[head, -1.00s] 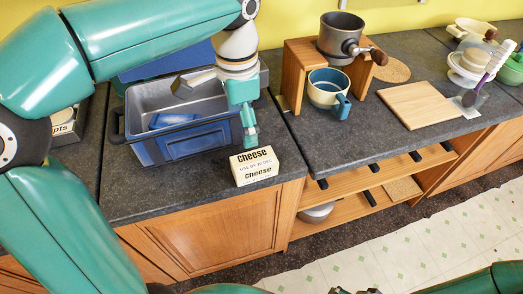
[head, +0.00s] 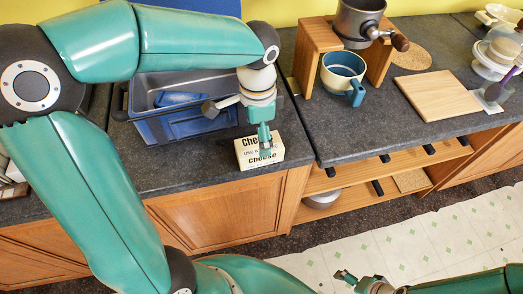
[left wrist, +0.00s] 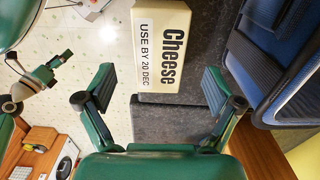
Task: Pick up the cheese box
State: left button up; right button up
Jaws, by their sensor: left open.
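The cheese box (head: 246,153) is a cream carton with black lettering, standing on the dark counter near its front edge, right of the blue crate. My left gripper (head: 264,143) is over the box in the head view and hides part of its top and front. In the left wrist view, the cheese box (left wrist: 160,45) lies ahead, between the lines of the two spread fingers of my left gripper (left wrist: 160,88). The space between the fingers is empty. My right gripper (head: 358,281) is low at the bottom of the head view, away from the box; its jaws are too small to read.
A blue-grey crate (head: 165,128) stands just left of the box. To the right are a wooden stand (head: 313,55), a blue mug (head: 343,72) and a cutting board (head: 438,95). Counter right of the box is clear up to a seam.

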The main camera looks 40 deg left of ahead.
pick_arm(q)
notch_tip(320, 180, down, 5)
jog(key=shift+f, duration=0.1)
jog(key=shift+d, duration=0.1)
jog(key=c, duration=1.5)
jog(key=shift+o, duration=0.2)
